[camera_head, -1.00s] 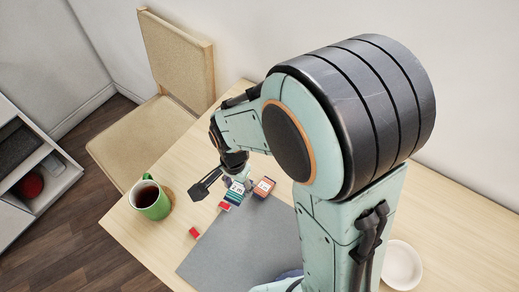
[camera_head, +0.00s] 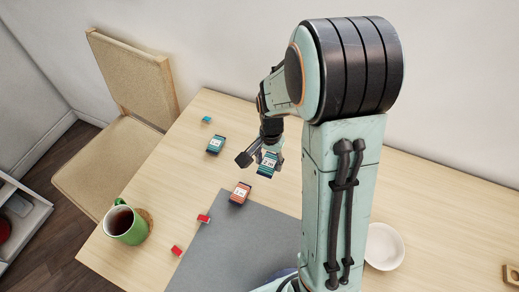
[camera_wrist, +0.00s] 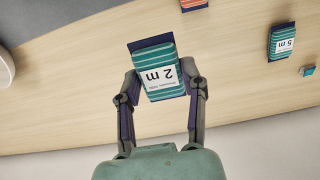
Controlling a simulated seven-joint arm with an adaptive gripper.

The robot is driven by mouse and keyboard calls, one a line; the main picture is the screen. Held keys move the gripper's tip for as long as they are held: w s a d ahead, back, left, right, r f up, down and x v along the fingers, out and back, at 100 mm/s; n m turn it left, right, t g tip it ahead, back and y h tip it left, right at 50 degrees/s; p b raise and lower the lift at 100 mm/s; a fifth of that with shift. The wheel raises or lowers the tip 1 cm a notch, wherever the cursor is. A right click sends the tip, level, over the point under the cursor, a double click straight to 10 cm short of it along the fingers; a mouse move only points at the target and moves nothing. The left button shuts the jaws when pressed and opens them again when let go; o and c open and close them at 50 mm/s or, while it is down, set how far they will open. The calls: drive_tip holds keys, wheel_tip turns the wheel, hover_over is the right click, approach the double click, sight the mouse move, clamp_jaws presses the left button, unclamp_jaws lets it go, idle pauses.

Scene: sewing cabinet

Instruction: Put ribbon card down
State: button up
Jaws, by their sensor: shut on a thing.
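My gripper (camera_head: 257,157) is shut on a teal striped ribbon card (camera_head: 267,165) with a white label. In the wrist view the held card (camera_wrist: 161,72) sits between both fingers (camera_wrist: 162,88), and its label reads "2 m" upside down. Bare wooden table (camera_wrist: 85,85) shows beneath and around it. Its height above the table is hard to judge. In the head view it is behind the grey mat (camera_head: 235,245), right of a second teal card (camera_head: 215,145) and behind an orange-red card (camera_head: 240,193). The second teal card, labelled "5 m", also shows in the wrist view (camera_wrist: 283,41).
A small teal block (camera_head: 206,119) lies at the back left. Two small red blocks (camera_head: 203,218) (camera_head: 176,250) lie by the mat's left edge. A green mug (camera_head: 126,226) stands at the left, a white bowl (camera_head: 384,246) at the right. Bare table surrounds the held card.

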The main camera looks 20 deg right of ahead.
drive_tip(key=w+f, duration=0.2)
drive_tip(key=w, duration=0.1)
drive_tip(key=w+d+f, duration=0.1)
drive_tip(key=w+f, duration=0.2)
drive_tip(key=w+d+f, duration=0.1)
drive_tip(key=w+f, duration=0.2)
drive_tip(key=w, duration=0.1)
drive_tip(key=shift+f, duration=0.1)
drive_tip(key=shift+w+f, duration=0.2)
drive_tip(key=shift+f, duration=1.45)
drive_tip(key=shift+f, duration=0.1)
drive_tip(key=o, duration=0.9)
